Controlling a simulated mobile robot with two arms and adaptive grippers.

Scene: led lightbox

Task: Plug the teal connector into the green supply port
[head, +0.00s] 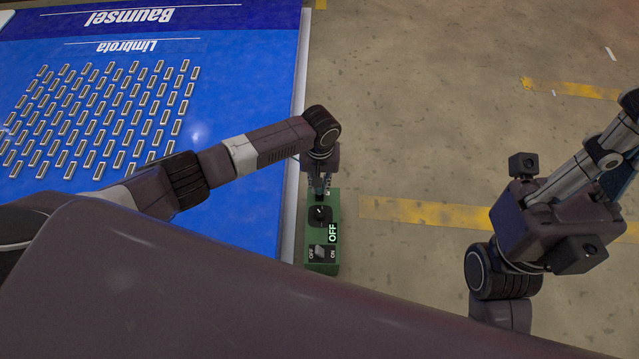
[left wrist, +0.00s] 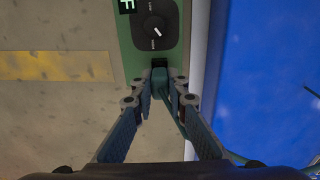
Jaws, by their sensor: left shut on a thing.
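The green supply box (head: 329,263) stands at the right edge of the blue panel, with a dial, a rocker switch and an "OFF" display on top. My left gripper (head: 320,187) is above the box's far end. In the left wrist view it is shut on the teal connector (left wrist: 160,80), with a teal cable trailing down to the right. The connector's front is right at the dark port (left wrist: 158,62) on the box's end; I cannot tell how far it is in. My right gripper (head: 612,160) is at the right edge, its tips cut off.
The blue lightbox panel (head: 240,90) with rows of small LED modules fills the left, bordered by a pale edge (head: 299,90). Concrete floor (head: 430,120) with worn yellow stripes lies open to the right. My arm and body cover the lower left.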

